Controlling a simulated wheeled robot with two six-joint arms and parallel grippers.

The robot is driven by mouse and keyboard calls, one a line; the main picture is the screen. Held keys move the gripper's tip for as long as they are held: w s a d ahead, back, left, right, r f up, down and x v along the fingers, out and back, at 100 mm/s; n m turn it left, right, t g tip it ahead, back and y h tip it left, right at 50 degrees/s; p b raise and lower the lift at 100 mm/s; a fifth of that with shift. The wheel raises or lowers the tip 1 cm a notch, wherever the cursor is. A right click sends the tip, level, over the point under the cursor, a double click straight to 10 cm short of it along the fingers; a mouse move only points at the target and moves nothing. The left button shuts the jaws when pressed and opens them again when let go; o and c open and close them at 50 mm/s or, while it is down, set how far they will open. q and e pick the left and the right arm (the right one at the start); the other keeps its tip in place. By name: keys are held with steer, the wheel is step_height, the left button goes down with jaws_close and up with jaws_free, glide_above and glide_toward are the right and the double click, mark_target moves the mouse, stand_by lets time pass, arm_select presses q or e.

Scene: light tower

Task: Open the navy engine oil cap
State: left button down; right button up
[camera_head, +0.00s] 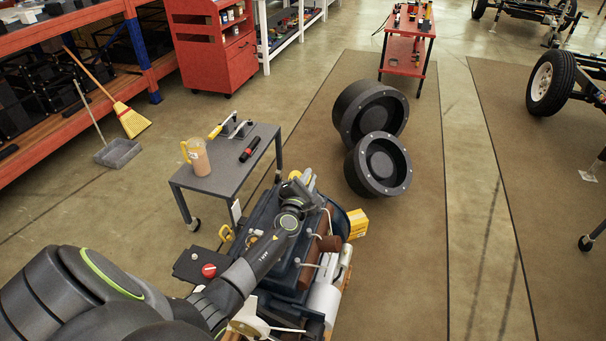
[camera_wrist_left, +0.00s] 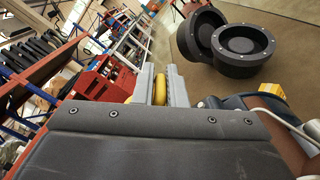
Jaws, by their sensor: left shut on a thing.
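The navy engine (camera_head: 262,222) stands at the lower middle of the head view, with hoses and brown and white parts on its right side. My left arm reaches over it from the lower left. My left gripper (camera_head: 304,180) is at the engine's far end. In the left wrist view its two grey fingers (camera_wrist_left: 160,86) are shut on a yellow rounded piece (camera_wrist_left: 160,90), which looks like the oil cap. A bit of yellow (camera_head: 294,174) shows beside the fingers in the head view. Whether the piece still touches the engine is hidden. My right gripper is out of view.
A grey table (camera_head: 232,160) with a jug (camera_head: 197,157) and tools stands just beyond the engine. A yellow box-like part (camera_head: 357,223) juts from the engine's right. Two large black wheels (camera_head: 378,163) lie on the brown mat. Open floor is to the right.

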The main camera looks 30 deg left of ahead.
arm_select(q)
steer(key=shift+w+d+f+m+p, duration=0.15)
steer(key=shift+d+f+m, duration=0.35)
steer(key=shift+m, duration=0.65)
steer(key=shift+w+d+f+m+p, duration=0.1)
steer(key=shift+d+f+m, duration=0.25)
steer(key=shift+d+m, duration=0.55)
steer(key=shift+w+d+f+m+p, duration=0.15)
steer(key=shift+d+f+m, duration=0.25)
steer(key=shift+m, duration=0.95)
